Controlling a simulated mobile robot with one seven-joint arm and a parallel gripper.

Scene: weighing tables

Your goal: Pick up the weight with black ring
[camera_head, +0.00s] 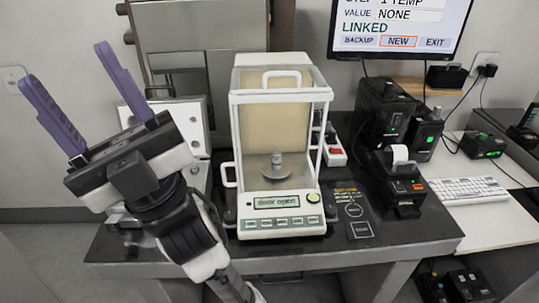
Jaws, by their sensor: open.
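A small grey weight (276,159) stands upright on the round pan (277,174) inside the glass-walled balance (283,204). It is too small to tell whether it has a black ring. The balance display reads "door open". My gripper (66,62) is raised at the left, its two purple fingers wide apart and pointing up and left. It is empty and well away from the weight. An open white case (194,112) lies left of the balance, partly hidden behind my gripper, so its contents are mostly out of sight.
The balance stands on a dark table (400,232). A small label printer (401,185), black boxes (386,112) and a white keyboard (468,190) are to the right. A monitor (402,22) hangs above. The tabletop's front right is clear.

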